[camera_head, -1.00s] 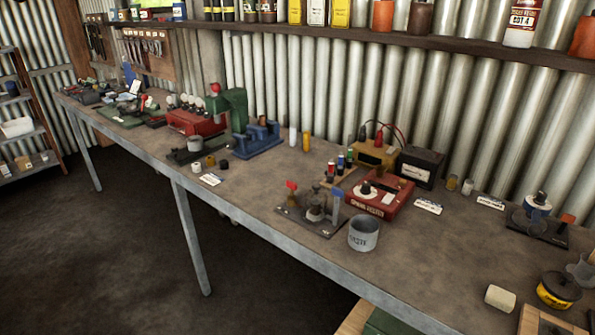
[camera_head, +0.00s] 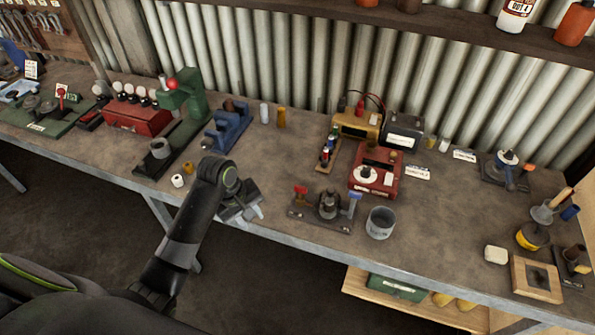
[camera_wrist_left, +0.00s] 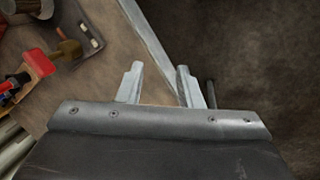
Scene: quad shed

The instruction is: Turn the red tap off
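The red tap (camera_head: 301,192) stands at the left end of a dark base plate (camera_head: 318,223) near the bench's front edge. A blue tap (camera_head: 353,203) stands at the plate's right end, with a round grey fitting (camera_head: 328,204) between them. In the left wrist view, a red handle (camera_wrist_left: 40,62) shows at the upper left, beside a brass-coloured part. My left gripper (camera_head: 250,215) is at the bench's front edge, left of the red tap and apart from it. Its two fingers (camera_wrist_left: 160,68) are spread and empty in the left wrist view. My right gripper is not in view.
A grey metal cup (camera_head: 380,223) stands right of the plate. Behind are a red tester box (camera_head: 375,172) and a rack of small bottles (camera_head: 328,150). A blue vice-like tool (camera_head: 230,128) stands behind my left gripper.

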